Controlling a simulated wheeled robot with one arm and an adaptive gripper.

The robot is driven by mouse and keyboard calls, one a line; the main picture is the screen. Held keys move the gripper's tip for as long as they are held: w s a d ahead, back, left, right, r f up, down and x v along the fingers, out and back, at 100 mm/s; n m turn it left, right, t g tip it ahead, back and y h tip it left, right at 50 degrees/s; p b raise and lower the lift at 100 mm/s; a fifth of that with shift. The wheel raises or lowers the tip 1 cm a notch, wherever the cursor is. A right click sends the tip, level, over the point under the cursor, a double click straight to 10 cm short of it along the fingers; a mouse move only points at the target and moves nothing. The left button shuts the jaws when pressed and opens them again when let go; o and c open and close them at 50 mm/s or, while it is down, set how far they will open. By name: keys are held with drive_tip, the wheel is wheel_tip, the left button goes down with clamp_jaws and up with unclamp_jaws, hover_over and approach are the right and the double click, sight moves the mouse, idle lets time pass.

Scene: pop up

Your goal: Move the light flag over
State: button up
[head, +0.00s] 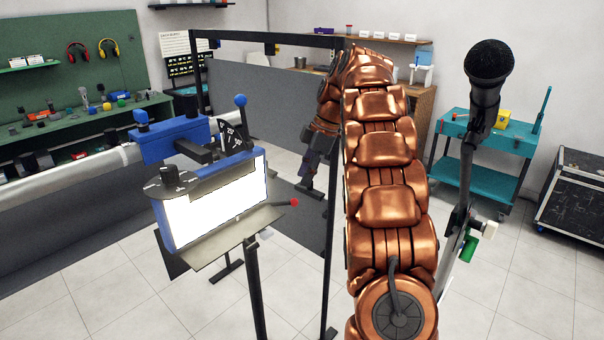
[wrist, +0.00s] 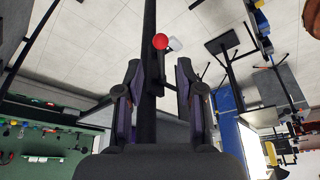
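A large grey panel in a black frame, which looks like the light flag (head: 265,100), stands behind a lit lamp panel (head: 215,200) in the head view. My gripper (head: 306,180) hangs low at the end of my copper arm, in front of the grey panel's right part. In the wrist view my gripper (wrist: 158,88) has its two fingers spread apart. A dark pole (wrist: 150,35) with a red knob (wrist: 160,41) shows in the gap. I cannot tell whether the pole is between the fingers or beyond them. No contact is visible.
A microphone (head: 489,60) on a stand is at the right, before a teal cart (head: 490,140). A black case (head: 580,195) stands far right. A cluttered green workbench (head: 70,125) is at the left. Bare tiled floor (head: 110,285) shows in front.

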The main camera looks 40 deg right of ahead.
drive_tip(key=shift+b+x, duration=1.5)
drive_tip(key=shift+x, duration=2.45)
drive_tip(key=c, duration=0.6)
drive_tip(key=w+n, duration=0.1)
drive_tip(key=w+d+n+g, duration=0.1)
drive_tip(key=n, duration=0.1)
drive_tip(key=shift+w, duration=0.35)
drive_tip(key=shift+c, duration=0.2)
drive_tip(key=o, duration=0.9)
